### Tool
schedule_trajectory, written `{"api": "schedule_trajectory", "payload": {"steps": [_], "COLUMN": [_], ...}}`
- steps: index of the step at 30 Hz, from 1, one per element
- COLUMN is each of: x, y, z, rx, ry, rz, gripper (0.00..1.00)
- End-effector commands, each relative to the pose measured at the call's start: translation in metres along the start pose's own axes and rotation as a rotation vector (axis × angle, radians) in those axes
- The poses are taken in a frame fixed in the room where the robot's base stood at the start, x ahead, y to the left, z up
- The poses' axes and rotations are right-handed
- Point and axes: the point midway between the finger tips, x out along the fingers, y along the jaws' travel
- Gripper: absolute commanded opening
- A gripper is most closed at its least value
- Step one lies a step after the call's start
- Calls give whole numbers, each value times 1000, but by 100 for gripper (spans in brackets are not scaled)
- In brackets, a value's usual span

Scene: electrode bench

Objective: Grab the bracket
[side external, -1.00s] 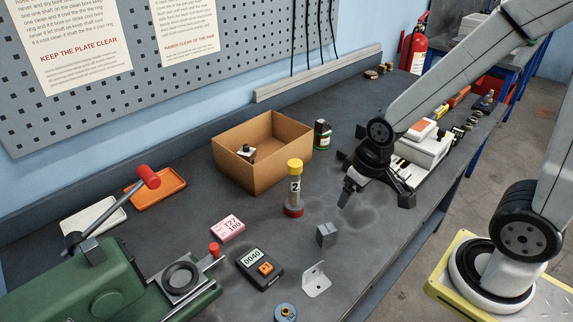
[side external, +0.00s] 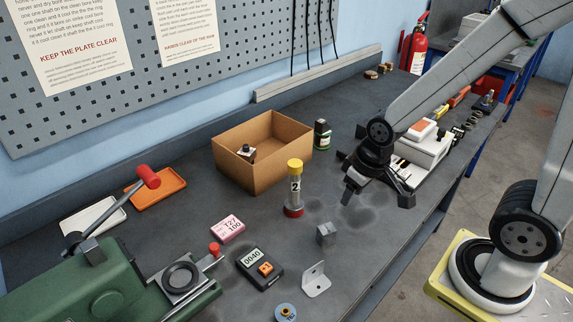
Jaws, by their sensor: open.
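The bracket (side external: 316,280) is a small light-grey bent metal plate with holes, lying on the dark bench near its front edge, at the lower middle of the side external view. One flange stands up and the other lies flat. My gripper (side external: 376,194) is open and empty, above the bench to the upper right of the bracket and well apart from it. Its fingers point down.
A grey metal block (side external: 327,234) stands between my gripper and the bracket. A yellow-capped tube (side external: 294,188) stands behind it. Left of the bracket are a black meter (side external: 259,267) and a green machine (side external: 115,290). A blue-rimmed disc (side external: 286,313) lies in front. A cardboard box (side external: 270,176) stands behind.

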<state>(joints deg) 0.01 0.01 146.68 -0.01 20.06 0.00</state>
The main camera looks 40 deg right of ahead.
Motion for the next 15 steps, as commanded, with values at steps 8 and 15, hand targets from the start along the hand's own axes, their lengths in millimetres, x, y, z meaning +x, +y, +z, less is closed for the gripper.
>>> {"api": "schedule_trajectory", "payload": {"steps": [8, 15], "x": [0, 8], "y": [0, 1], "z": [0, 10], "rx": [0, 66], "ry": [0, -64], "rz": [0, -17], "gripper": [46, 46]}}
